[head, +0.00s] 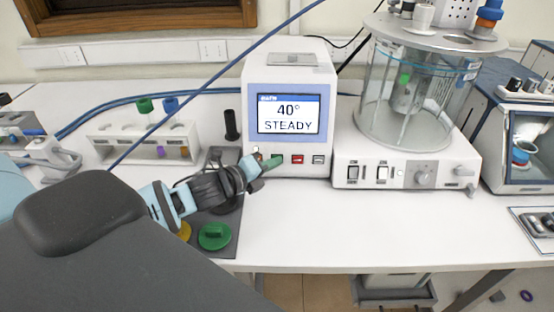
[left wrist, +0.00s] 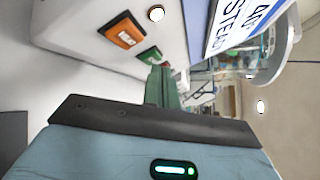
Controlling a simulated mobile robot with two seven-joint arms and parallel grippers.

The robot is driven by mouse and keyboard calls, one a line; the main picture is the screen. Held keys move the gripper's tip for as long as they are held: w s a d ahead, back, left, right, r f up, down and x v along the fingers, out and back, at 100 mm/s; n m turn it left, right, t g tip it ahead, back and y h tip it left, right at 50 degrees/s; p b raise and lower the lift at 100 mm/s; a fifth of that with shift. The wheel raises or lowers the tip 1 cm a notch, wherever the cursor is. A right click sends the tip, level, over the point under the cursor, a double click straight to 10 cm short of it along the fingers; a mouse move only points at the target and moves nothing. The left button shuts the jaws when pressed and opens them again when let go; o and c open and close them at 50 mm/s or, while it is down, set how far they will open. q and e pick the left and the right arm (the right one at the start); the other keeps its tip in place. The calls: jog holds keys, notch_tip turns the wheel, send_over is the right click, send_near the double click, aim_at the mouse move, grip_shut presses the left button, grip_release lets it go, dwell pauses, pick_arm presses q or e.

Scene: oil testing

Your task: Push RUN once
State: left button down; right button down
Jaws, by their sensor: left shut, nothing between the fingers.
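The white tester (head: 290,90) stands on the bench, its screen (head: 289,115) reading "40° STEADY". A row of buttons is under the screen: a red button (head: 297,159), a grey one (head: 318,159), and a green one seen in the left wrist view (left wrist: 150,56). Their labels are too small to read surely. My left gripper (head: 267,164) is shut and empty, its greenish fingertips (left wrist: 162,78) right at the green button. I cannot tell whether they touch it. My right gripper is out of view.
A glass vessel (head: 408,105) on a white base with switches (head: 410,165) stands to the right. A vial rack (head: 145,140) is on the left. A green knob (head: 214,237) sits on a dark mat below my gripper. The bench front centre is clear.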

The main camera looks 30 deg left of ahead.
pick_arm(q)
jog(key=shift+w+a+f, duration=0.15)
jog(key=shift+w+a, duration=0.05)
jog(key=shift+w, duration=0.15)
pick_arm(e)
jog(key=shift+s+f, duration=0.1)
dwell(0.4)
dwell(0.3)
pick_arm(q)
jog(key=shift+s+d+r+p, duration=0.25)
jog(key=shift+s+r+p, duration=0.1)
jog(key=shift+s, duration=0.1)
jog(key=shift+s+d, duration=0.15)
jog(key=shift+s, duration=0.1)
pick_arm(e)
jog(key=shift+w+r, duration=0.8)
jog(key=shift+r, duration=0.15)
